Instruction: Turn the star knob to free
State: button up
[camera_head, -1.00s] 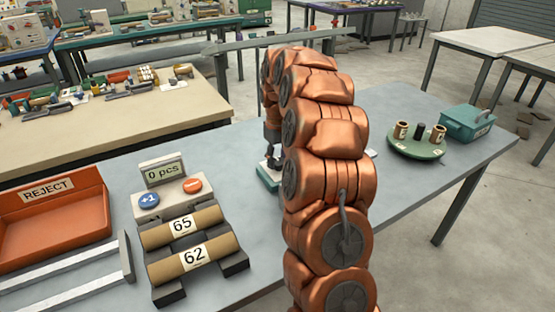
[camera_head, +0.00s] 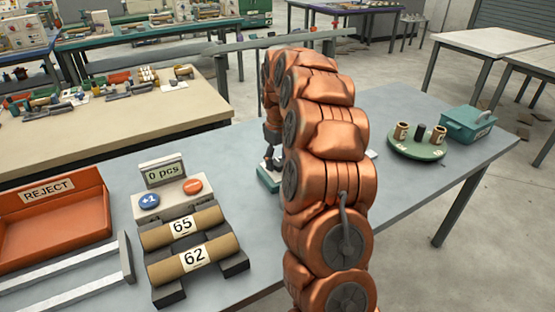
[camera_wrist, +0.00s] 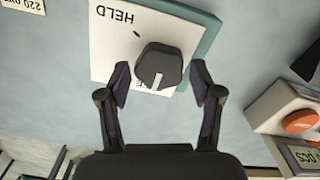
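The dark star knob (camera_wrist: 160,65) sits on a white plate (camera_wrist: 112,55) with a teal edge in the wrist view. The plate reads HELD, upside down, and a second label is mostly covered by the knob. A white mark on the knob points down in the picture, toward that covered label. A short black tick lies near HELD. My gripper (camera_wrist: 160,75) is open, one finger on each side of the knob, with small gaps showing. In the head view my gripper (camera_head: 271,163) is over the teal base (camera_head: 267,182), and my arm hides the knob.
A counter box (camera_head: 160,172) reading 0 pcs stands left, behind tubes (camera_head: 190,254) marked 65 and 62. An orange REJECT tray (camera_head: 60,240) is farther left. A green round tray (camera_head: 415,150) and teal box (camera_head: 468,124) are at the right.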

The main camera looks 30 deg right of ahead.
aim_at(278, 161)
dwell(0.3)
notch_tip(278, 161, up, 12)
dwell(0.7)
dwell(0.4)
